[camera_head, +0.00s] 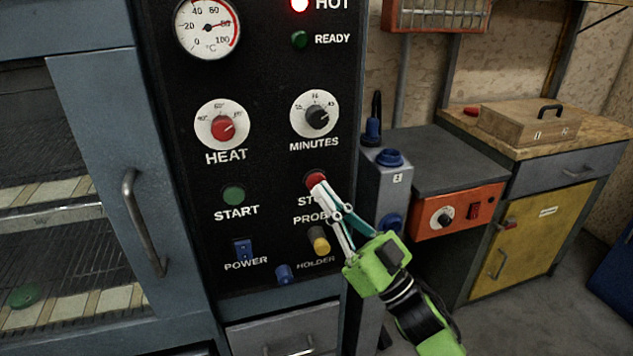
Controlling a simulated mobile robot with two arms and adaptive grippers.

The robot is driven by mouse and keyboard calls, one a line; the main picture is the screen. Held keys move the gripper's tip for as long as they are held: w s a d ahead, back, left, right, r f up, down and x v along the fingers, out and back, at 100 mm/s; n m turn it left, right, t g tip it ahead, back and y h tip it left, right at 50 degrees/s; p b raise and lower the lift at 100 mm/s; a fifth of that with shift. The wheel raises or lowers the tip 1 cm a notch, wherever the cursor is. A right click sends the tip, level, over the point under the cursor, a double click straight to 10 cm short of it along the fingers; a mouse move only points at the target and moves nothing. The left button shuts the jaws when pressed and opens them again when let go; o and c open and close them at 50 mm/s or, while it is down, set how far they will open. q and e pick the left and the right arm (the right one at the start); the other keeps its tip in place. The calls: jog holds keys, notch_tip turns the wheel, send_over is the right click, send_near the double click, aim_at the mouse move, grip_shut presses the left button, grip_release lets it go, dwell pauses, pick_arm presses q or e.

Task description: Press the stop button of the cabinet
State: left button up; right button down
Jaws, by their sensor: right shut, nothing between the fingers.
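The cabinet's black control panel (265,170) faces me in the head view. The red stop button (316,179) sits on its right side, above a STOP label that my fingers partly cover. My right gripper (319,188) comes in from the lower right, its green body tilted and its fingers shut and empty. The fingertips overlap the lower edge of the stop button in this view; I cannot tell whether they touch it or whether it is pushed in. The green start button (234,196) is to the left. My left gripper is not in view.
A red heat knob (223,129), a minutes knob (317,117), a blue power switch (242,250) and a yellow probe plug (320,244) surround the button. A door handle (143,222) is at left. A workbench with a wooden box (530,122) stands at right.

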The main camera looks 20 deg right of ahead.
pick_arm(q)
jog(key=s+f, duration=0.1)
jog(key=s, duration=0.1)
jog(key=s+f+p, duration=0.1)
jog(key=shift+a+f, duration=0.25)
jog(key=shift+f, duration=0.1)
pick_arm(e)
jog(key=s, duration=0.5)
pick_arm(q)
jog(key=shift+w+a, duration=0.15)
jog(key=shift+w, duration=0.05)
